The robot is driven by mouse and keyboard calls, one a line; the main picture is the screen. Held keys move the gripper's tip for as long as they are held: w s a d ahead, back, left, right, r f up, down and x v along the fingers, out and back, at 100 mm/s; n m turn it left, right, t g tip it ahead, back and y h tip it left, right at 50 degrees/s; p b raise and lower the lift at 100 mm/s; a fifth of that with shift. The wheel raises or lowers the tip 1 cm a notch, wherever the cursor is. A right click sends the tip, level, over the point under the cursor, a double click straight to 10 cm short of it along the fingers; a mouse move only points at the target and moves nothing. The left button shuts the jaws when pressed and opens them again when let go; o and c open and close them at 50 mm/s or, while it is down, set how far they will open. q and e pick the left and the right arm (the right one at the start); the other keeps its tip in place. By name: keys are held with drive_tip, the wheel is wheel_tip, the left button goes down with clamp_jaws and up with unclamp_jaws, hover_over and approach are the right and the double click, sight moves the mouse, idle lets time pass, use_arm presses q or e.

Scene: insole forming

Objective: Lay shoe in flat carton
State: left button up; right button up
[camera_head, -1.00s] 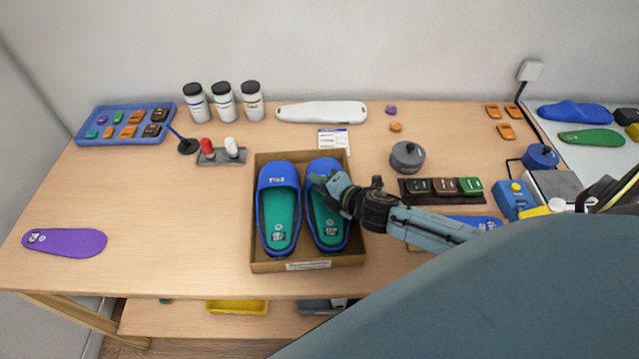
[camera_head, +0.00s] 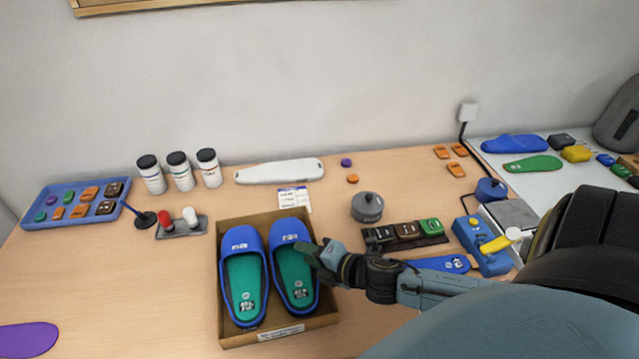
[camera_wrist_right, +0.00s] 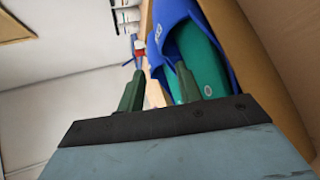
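Two blue slippers with green insoles lie side by side in an open flat carton (camera_head: 330,328): the left slipper (camera_head: 241,243) and the right slipper (camera_head: 287,234). Both have their straps toward the back and lie flat. My right gripper (camera_head: 308,256) is over the right slipper, beside its strap. In the right wrist view its two fingers (camera_wrist_right: 159,88) are spread apart with nothing gripped between them. One blue slipper with its green insole (camera_wrist_right: 200,60) shows behind and beside the right finger there. Whether a finger touches the slipper is unclear. My left gripper is not in view.
Behind the carton are a label card (camera_head: 294,198), a white tool (camera_head: 280,171) and a stand with red and white pieces (camera_head: 182,228). To the right are a grey weight (camera_head: 367,207), a dark block tray (camera_head: 405,234) and a blue device (camera_head: 482,246).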

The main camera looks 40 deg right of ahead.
drive_tip(key=shift+v, duration=1.65)
